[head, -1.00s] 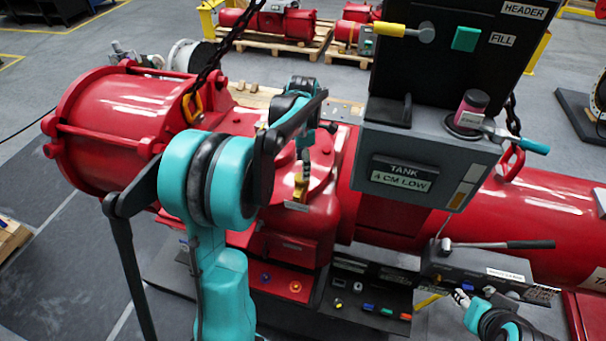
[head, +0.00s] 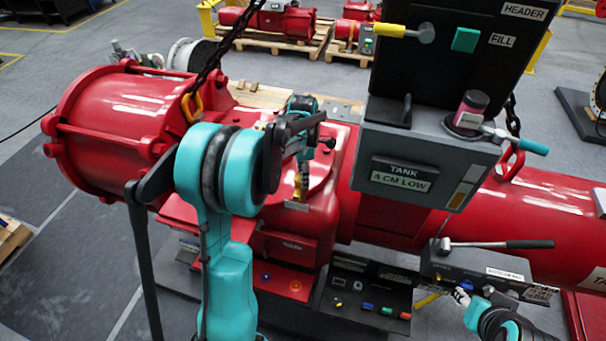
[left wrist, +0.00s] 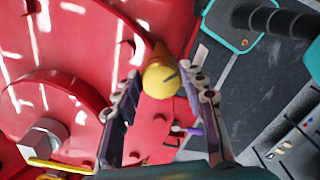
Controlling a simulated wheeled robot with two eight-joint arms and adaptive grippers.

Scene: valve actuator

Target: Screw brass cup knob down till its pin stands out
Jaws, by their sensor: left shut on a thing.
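The brass cup knob (left wrist: 160,80) shows between my left fingertips in the left wrist view, with a short dark mark on its face. My left gripper (left wrist: 175,82) is shut on it, one finger on each side. In the head view my left gripper (head: 303,162) points down at the brass fitting (head: 301,186) on the red actuator housing (head: 320,205). The fingers partly cover the knob there. I cannot make out whether a pin stands out. My right gripper (head: 462,295) is at the lower right, far from the knob, and too small to read.
A grey tank panel (head: 430,150) stands right of my left gripper. A black-handled wrench (head: 500,244) lies on a dark box at right. A chain (head: 215,55) hangs at the left near the red cylinder (head: 120,120). A control strip (head: 365,295) lies below.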

